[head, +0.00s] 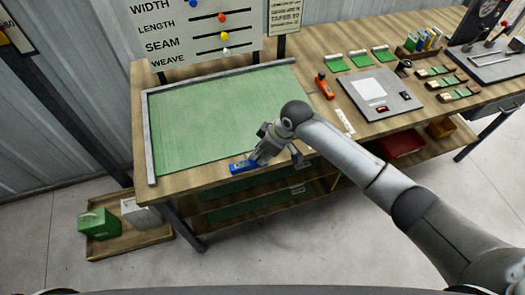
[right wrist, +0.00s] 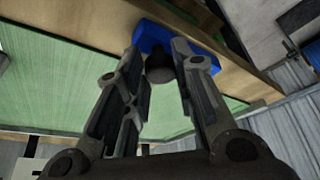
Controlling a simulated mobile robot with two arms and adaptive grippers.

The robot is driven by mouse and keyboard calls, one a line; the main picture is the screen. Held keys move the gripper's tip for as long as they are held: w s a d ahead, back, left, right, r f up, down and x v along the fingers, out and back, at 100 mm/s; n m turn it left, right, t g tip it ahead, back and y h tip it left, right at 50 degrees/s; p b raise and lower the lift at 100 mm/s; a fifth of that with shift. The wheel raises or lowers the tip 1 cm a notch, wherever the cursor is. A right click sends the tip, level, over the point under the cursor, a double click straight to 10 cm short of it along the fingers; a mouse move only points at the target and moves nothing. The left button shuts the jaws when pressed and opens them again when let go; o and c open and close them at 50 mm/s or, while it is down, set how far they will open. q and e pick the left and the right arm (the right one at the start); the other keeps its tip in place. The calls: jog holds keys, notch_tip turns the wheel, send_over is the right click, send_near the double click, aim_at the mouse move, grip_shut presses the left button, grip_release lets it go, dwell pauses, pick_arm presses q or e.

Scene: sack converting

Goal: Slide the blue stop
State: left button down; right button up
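The blue stop (head: 243,166) lies at the front edge of the bench, just in front of the green mat (head: 200,125). In the right wrist view the blue stop (right wrist: 152,35) shows beyond my fingertips, with a dark round knob (right wrist: 161,70) standing out from it. My right gripper (head: 262,155) is at the right end of the stop. In the right wrist view its two fingers (right wrist: 160,58) stand apart, one on each side of the knob. I cannot tell whether they press on it. My left gripper is not in view.
A metal rail (head: 151,140) borders the mat's left side. A sign board (head: 200,30) with coloured sliders stands behind it. An orange tool (head: 324,86) and a grey panel (head: 372,93) lie to the right. A tray with a green box (head: 98,223) sits on the floor.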

jog(key=o, duration=0.5)
jog(key=shift+s+a+f, duration=0.15)
jog(key=shift+s+f, duration=0.05)
jog(key=shift+s, duration=0.15)
jog(key=shift+c, duration=0.2)
jog(key=shift+w, duration=0.15)
jog(key=shift+w+r, duration=0.1)
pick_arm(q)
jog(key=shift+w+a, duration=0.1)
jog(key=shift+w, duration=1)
pick_arm(e)
jog(key=v, duration=1.1)
jog(key=shift+r, duration=0.35)
